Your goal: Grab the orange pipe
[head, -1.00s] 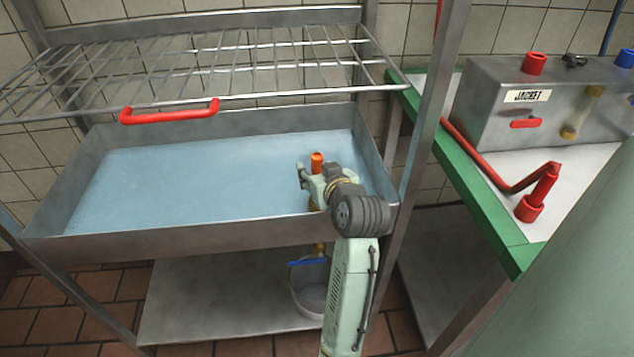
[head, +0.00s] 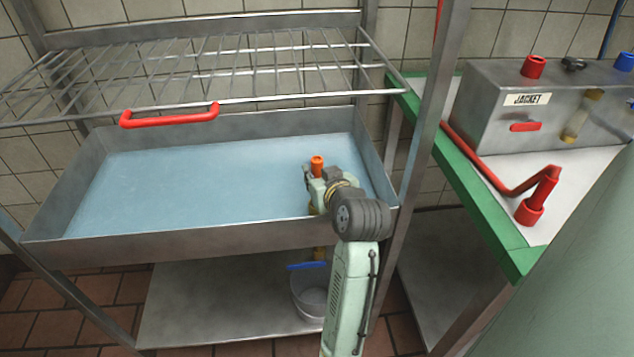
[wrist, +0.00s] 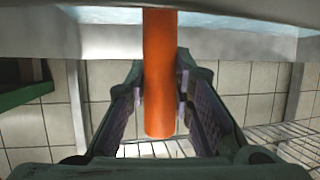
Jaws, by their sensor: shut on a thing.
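The orange pipe (head: 317,165) stands upright in the blue-filled metal basin, near its right end. Its top shows above my gripper (head: 316,180) in the head view, and its lower part is hidden there. In the wrist view the orange pipe (wrist: 160,80) lies between the two fingers of my gripper (wrist: 160,105), with the finger pads against its sides. My gripper is shut on the pipe.
The metal basin (head: 150,245) has raised walls around my gripper. A wire rack (head: 200,70) with a red handle (head: 170,115) hangs above it. A metal post (head: 432,110) and a green-edged table (head: 480,205) with red pipework (head: 530,210) stand to the right.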

